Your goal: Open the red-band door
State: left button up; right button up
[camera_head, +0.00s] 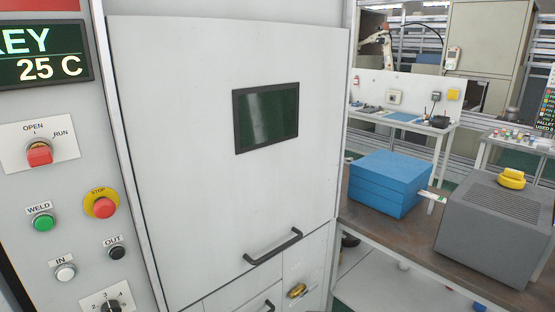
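A large light-grey door (190,190) fills the middle of the head view and looks shut. It has a dark green-black window (266,116) and a black bar handle (273,247) near its lower edge. No red band shows on the door's face, so I cannot tell whether it is the red-band door. A thin red edge (88,8) shows by the display at the upper left. Below the door are smaller panels, one with a second black handle (262,308), cut off by the frame. Neither of my grippers is in view.
A control panel (75,215) stands left of the door, with a red knob (39,154), a red stop button (103,206) and a green button (43,223). To the right, a bench (370,222) holds a blue box (390,186) and a grey box (497,222).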

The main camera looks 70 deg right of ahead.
aim_at(232, 127)
jog(key=z, duration=1.95)
